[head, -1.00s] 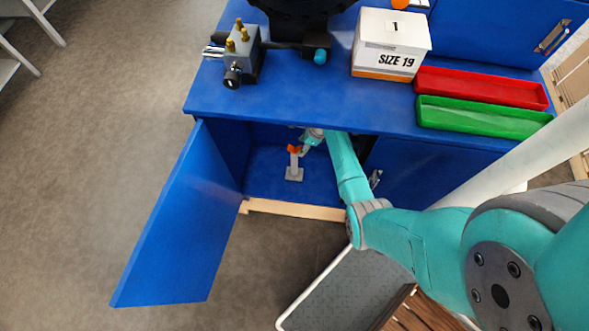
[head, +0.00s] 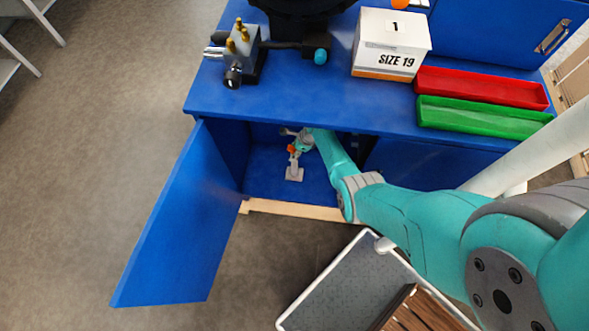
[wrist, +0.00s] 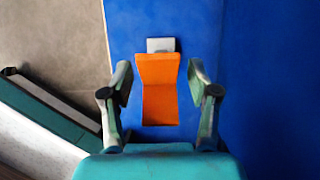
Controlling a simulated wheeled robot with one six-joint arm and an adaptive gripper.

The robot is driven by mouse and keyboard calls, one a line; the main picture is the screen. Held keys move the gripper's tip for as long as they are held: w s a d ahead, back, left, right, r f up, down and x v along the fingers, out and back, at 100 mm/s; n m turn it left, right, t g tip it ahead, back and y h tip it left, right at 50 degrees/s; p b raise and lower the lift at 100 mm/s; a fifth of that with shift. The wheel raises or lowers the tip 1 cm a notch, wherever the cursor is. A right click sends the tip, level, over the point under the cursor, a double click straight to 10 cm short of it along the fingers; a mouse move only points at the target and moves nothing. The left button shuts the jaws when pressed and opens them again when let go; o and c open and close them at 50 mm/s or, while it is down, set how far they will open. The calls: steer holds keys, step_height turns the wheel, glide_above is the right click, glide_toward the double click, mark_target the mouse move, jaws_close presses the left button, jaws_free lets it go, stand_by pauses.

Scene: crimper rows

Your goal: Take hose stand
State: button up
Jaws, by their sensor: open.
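The hose stand (head: 294,173) stands upright on the floor of the open cabinet, with a grey base and post and an orange top. In the wrist view its orange top (wrist: 158,90) lies between my two fingers, with a gap on each side, and part of the grey base shows beyond it. My gripper (wrist: 160,80) is open and empty. In the head view my gripper (head: 292,140) is at the stand's top and partly covers it. I cannot tell whether the fingertips are level with the orange part.
The open blue door (head: 170,230) hangs to the left of the cabinet. The blue counter (head: 300,105) overhangs my forearm. A white box (head: 390,45), a red tray (head: 480,88) and a green tray (head: 480,118) sit on top. A grey-topped cart (head: 345,285) stands in front.

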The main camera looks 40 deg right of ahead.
jaws_close()
steer(key=shift+w+r, duration=0.1)
steer(key=shift+w, duration=0.1)
stand_by(0.3)
